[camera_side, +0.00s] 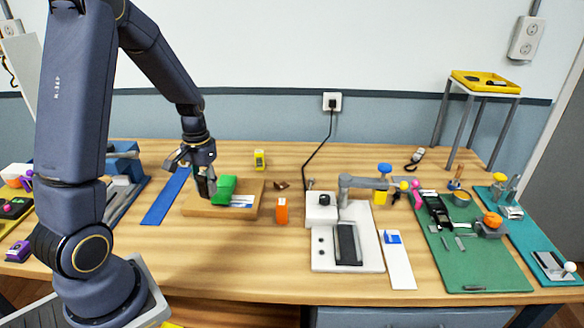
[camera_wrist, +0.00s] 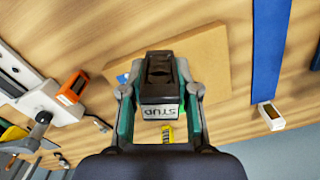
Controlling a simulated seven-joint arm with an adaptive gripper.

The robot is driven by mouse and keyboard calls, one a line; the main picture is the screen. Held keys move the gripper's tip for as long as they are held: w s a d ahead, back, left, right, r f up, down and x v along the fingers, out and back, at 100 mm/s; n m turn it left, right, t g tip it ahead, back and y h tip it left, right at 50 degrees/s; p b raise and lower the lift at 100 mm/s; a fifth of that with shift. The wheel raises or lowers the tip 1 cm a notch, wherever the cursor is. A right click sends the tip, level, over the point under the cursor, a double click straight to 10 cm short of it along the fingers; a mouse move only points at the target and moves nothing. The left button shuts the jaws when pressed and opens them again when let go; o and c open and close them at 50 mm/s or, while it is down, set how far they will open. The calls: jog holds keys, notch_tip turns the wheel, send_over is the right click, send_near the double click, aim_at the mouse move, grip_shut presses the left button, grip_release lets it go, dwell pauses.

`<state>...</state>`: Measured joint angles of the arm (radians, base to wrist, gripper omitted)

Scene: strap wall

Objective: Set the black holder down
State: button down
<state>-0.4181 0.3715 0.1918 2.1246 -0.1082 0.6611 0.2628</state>
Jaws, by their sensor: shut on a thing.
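The black holder (camera_wrist: 158,75), a dark box with a pale label reading "STUD", is between the two fingers of my gripper (camera_wrist: 158,88) in the wrist view. The fingers with green inner sides are shut on it from left and right. In the side view my gripper (camera_side: 205,178) points down over the wooden board (camera_side: 250,187). A dark part of the holder (camera_side: 203,188) shows there beside a green shape (camera_side: 223,190), which may be part of a finger or a separate block. I cannot tell whether the holder touches the board; its underside is hidden.
A blue strip (camera_side: 166,196) lies left of the board. An orange block (camera_side: 282,210) and a small yellow item (camera_side: 259,160) stand nearby. A white fixture (camera_side: 330,255) and a green mat (camera_side: 470,260) with tools are to the right.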

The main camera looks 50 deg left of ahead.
jog(key=w+d+m, duration=0.2)
jog(key=w+d, duration=0.2)
jog(key=d, duration=0.5)
jog(key=w+d+m, duration=0.2)
jog(key=w+d, duration=0.2)
jog(key=d, duration=0.6)
jog(key=shift+m, duration=0.4)
jog(key=shift+w+a, duration=0.1)
jog(key=shift+a, duration=0.05)
jog(key=s+a+r+n, duration=0.3)
jog(key=s+a+n, duration=0.1)
jog(key=a+n, duration=0.4)
jog(key=shift+n, duration=0.5)
jog(key=w+a+f, duration=0.1)
jog(key=w+f, duration=0.1)
jog(key=w, duration=0.2)
jog(key=w+a+f, duration=0.1)
jog(key=w+f, duration=0.2)
jog(key=w, duration=0.1)
jog(key=w+a+f, duration=0.1)
jog(key=w+f, duration=0.2)
jog(key=w, duration=0.1)
jog(key=shift+w+a+f, duration=0.25)
jog(key=shift+w+a, duration=0.1)
jog(key=shift+w+f, duration=0.2)
jog(key=shift+f, duration=0.8)
jog(key=shift+w+f, duration=0.2)
jog(key=shift+f, duration=0.75)
